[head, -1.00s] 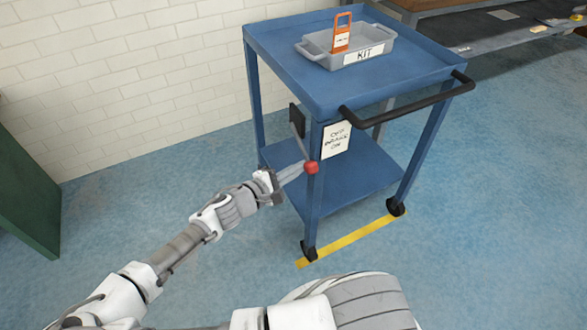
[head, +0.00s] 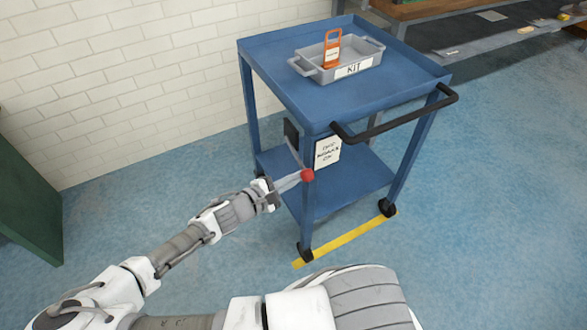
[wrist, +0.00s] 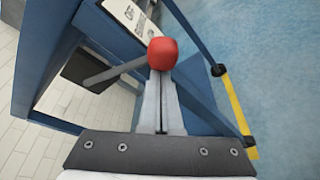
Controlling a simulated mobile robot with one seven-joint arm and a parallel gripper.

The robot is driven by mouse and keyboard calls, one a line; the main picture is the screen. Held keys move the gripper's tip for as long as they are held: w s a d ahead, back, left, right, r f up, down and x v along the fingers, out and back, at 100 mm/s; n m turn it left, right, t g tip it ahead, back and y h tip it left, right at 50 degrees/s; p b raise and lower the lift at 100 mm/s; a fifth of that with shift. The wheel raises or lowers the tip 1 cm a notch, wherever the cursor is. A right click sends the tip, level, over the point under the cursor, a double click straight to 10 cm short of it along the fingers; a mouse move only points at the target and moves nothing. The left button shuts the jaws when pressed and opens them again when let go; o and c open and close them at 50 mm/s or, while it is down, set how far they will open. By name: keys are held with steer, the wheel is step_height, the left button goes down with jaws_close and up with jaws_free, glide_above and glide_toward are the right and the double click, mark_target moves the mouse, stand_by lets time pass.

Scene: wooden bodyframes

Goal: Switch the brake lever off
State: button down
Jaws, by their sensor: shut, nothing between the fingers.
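The brake lever is a grey rod with a red knob (head: 307,175), fixed to a dark plate (head: 291,134) on the side of the blue cart (head: 270,72). In the head view the rod slopes down from the plate to the knob. A white label (head: 327,152) with OFF, BRAKE and ON stands beside it. My gripper (head: 297,179) is shut and empty, its fingertips at the knob. In the wrist view the knob (wrist: 163,53) sits right at the fingertips and covers their ends. I cannot tell whether they touch.
A grey KIT tray (head: 368,62) with an orange tag (head: 332,50) stands on the cart. A black handle (head: 395,123) juts from the cart's front. A yellow floor strip (head: 345,239) runs by the wheels. Open floor lies to the right.

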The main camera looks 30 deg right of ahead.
steer(key=r+p, duration=0.1)
steer(key=p, duration=0.1)
steer(key=s+r+n+p, duration=0.1)
steer(key=r+p, duration=0.1)
steer(key=shift+d+n+g, duration=0.1)
steer(key=shift+n+g, duration=0.2)
steer(key=shift+g, duration=0.1)
step_height(320, 180, up, 7)
steer(key=n+g+p, duration=0.3)
steer(key=n+p, duration=0.2)
steer(key=p, duration=0.6)
glide_above(300, 172)
steer(key=shift+w+a+f+y, duration=0.2)
steer(key=shift+w+a+y, duration=0.1)
steer(key=shift+a, duration=0.15)
step_height(300, 172, down, 5)
steer(key=b, duration=0.4)
steer(key=p+v, duration=0.2)
steer(key=v, duration=0.8)
steer(key=shift+r, duration=0.4)
steer(key=shift+s, duration=0.1)
